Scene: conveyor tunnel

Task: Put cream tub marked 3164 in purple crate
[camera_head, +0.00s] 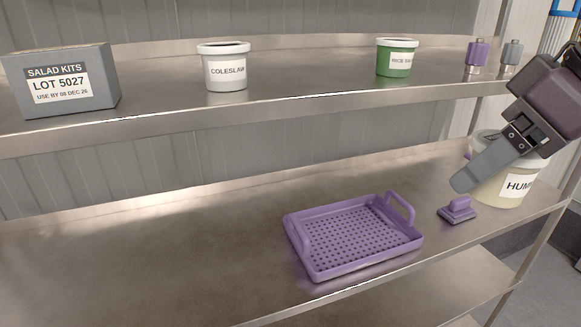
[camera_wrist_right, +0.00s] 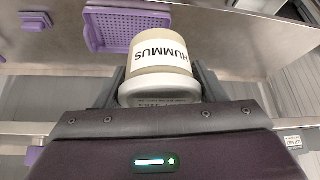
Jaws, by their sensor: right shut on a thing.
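A cream tub (camera_head: 490,192) labelled HUMMUS is at the right end of the lower shelf. My right gripper (camera_head: 482,170) is shut on it, with one grey finger across its near left side. In the right wrist view the tub (camera_wrist_right: 160,50) sits between the two fingers, its lid towards the gripper. I cannot read the number 3164 on it, and cannot tell whether its base touches the shelf. The purple crate (camera_head: 305,238) is a shallow, perforated tray with handles, empty on the lower shelf left of the tub. My left gripper is not in view.
A small purple block-like item (camera_head: 457,210) lies between crate and tub. The upper shelf (camera_head: 300,88) holds a grey salad kits box (camera_head: 65,80), a coleslaw tub (camera_head: 225,68), a green tub (camera_head: 396,58) and two small bottles. The lower shelf's left is clear.

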